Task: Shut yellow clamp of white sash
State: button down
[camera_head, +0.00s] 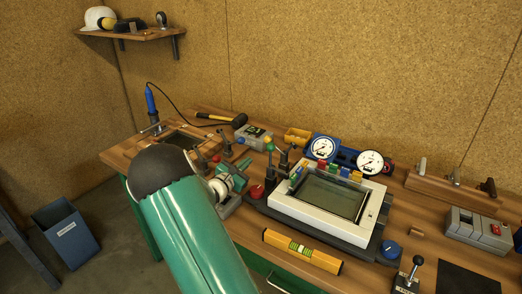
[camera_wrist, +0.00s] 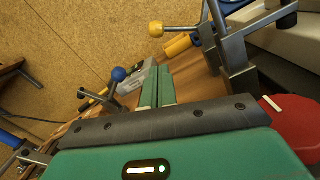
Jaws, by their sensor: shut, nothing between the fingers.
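The white sash (camera_head: 358,223), a white frame around a dark glass pane, lies on the bench in the head view. Its pale edge (camera_wrist: 275,38) shows at the upper right of the wrist view. A steel clamp (camera_wrist: 233,55) with a yellow ball knob (camera_wrist: 156,29) on its lever stands beside that edge. The lever sticks out to the left in the picture; I cannot tell if the clamp is open or shut. My gripper (camera_wrist: 157,85) has its two green fingers together and empty, below the yellow knob in the picture and apart from it. My arm hides part of the bench.
A blue-knobbed lever (camera_wrist: 118,74) stands left of my fingers, and a red round thing (camera_wrist: 292,125) lies close on the right. A yellow level (camera_head: 302,251) lies in front of the sash. Gauges (camera_head: 323,147) and a black-knobbed lever (camera_head: 413,272) stand around it.

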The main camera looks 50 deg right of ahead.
jog(key=shift+d, duration=0.1)
jog(key=d, duration=0.9)
jog(key=shift+w+d+r, duration=0.2)
jog(key=shift+w+d, duration=0.15)
jog(key=shift+w, duration=0.05)
